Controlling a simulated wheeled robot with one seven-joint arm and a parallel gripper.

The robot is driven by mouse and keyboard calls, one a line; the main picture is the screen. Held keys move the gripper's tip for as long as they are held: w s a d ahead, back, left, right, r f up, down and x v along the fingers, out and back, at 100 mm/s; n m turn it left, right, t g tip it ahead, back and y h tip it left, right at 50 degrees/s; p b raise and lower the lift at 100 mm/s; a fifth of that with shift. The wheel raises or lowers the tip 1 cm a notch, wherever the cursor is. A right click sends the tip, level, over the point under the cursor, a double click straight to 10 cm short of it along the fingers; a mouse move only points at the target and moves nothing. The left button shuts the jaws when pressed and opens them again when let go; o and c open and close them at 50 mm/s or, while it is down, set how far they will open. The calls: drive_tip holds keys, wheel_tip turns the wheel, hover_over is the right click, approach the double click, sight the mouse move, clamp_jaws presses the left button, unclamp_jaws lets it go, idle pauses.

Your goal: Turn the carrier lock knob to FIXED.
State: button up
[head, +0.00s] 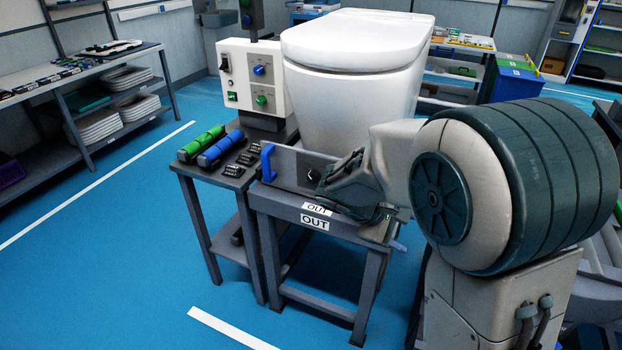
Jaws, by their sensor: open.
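My gripper (322,178) reaches in from the right and is open. Its fingertips are at the front of the grey plate of the carrier (287,166), below the white toilet (352,70). A small dark round part, which looks like the lock knob (313,175), shows on the plate right at the fingertips. I cannot tell whether the fingers touch it or stand around it. My gripper hides part of it, and its pointing direction and any FIXED marking cannot be read. A blue handle (268,163) stands at the plate's left end.
A white control box (243,85) with blue and green knobs stands behind. Green (201,143) and blue (221,148) cylinders lie on the side table at left. The carrier's stand bears OUT labels (314,221). The blue floor in front is clear.

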drive_tip(key=w+a+f+n+t+h, duration=0.2)
drive_tip(key=w+a+n+t, duration=0.15)
drive_tip(key=w+a, duration=0.2)
drive_tip(key=n+t+y, duration=0.4)
drive_tip(key=n+t, duration=0.6)
drive_tip(key=n, duration=0.4)
approach(311, 180)
drive_tip(key=shift+m, duration=0.25)
drive_tip(key=p+x, duration=0.1)
drive_tip(key=x, duration=0.8)
drive_tip(key=shift+w+d, duration=0.1)
drive_tip(key=shift+w, duration=0.05)
drive_tip(key=shift+f, duration=0.1)
drive_tip(key=c, duration=1)
